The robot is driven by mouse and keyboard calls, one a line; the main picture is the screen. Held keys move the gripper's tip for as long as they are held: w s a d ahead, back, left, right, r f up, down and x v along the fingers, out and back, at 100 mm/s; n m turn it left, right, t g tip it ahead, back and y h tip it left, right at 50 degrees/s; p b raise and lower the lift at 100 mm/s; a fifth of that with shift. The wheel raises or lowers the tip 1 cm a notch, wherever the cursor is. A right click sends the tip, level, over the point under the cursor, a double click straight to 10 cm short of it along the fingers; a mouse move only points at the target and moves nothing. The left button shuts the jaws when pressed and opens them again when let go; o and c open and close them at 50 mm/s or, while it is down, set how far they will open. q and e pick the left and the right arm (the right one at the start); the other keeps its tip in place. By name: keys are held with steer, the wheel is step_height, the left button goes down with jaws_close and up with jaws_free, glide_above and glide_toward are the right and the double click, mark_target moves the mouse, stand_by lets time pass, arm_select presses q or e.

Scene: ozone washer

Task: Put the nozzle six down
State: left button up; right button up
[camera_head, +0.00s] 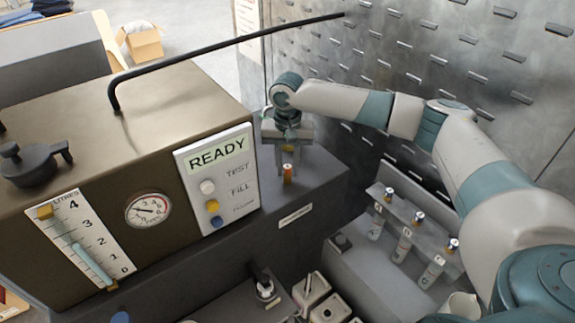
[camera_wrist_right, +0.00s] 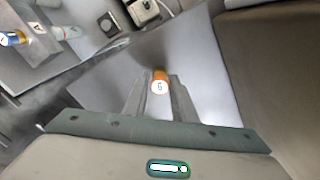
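Nozzle six (camera_head: 287,173) is a small orange piece with a white end marked 6. In the right wrist view nozzle six (camera_wrist_right: 160,83) sits between the tips of my right gripper (camera_wrist_right: 160,92), with a finger close on each side. My right gripper (camera_head: 288,155) points down over the grey ledge (camera_head: 325,172) beside the machine, and appears shut on the nozzle. I cannot tell whether the nozzle's lower end touches the ledge. My left gripper is not in view.
The brown machine (camera_head: 125,125) has a panel reading READY (camera_head: 218,158) just left of the gripper. A grey rack (camera_head: 385,245) with labelled bottles stands at lower right. A slotted metal wall (camera_head: 440,60) rises behind my right arm. The ledge in front is mostly clear.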

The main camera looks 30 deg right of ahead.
mark_target(288, 166)
steer(key=shift+o, duration=0.9)
steer(key=shift+r+b, duration=0.35)
steer(key=shift+r, duration=0.1)
step_height(288, 166, up, 12)
steer(key=b, duration=0.4)
steer(key=shift+f, duration=0.25)
